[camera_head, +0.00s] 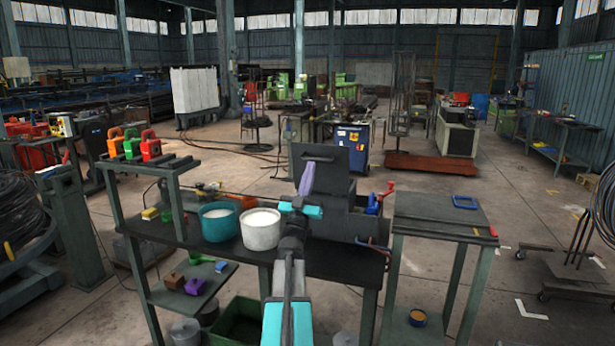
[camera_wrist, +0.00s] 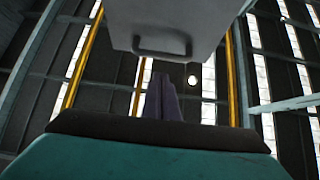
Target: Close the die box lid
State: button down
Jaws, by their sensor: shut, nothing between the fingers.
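The die box (camera_head: 345,222) is a dark grey metal box on the bench, partly hidden behind my arm. Its lid (camera_head: 338,168) stands raised, with a bar handle near its top edge. My gripper (camera_head: 309,163) is purple, points upward, and overlaps the lid's left part in the head view. In the wrist view, the lid (camera_wrist: 185,18) hangs across the top with its handle in sight. My gripper (camera_wrist: 160,78) shows below the handle, its fingers together and empty. Whether it touches the lid I cannot tell.
On the bench (camera_head: 185,242), a teal bucket (camera_head: 217,232) and a white bucket (camera_head: 260,232) stand left of my arm. Red and blue tools (camera_head: 380,200) sit at the box's right. A side table (camera_head: 440,212) at right is mostly bare, with a blue frame (camera_head: 465,202) on it.

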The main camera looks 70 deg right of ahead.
jog(key=shift+d+p, duration=0.45)
jog(key=shift+d, duration=0.85)
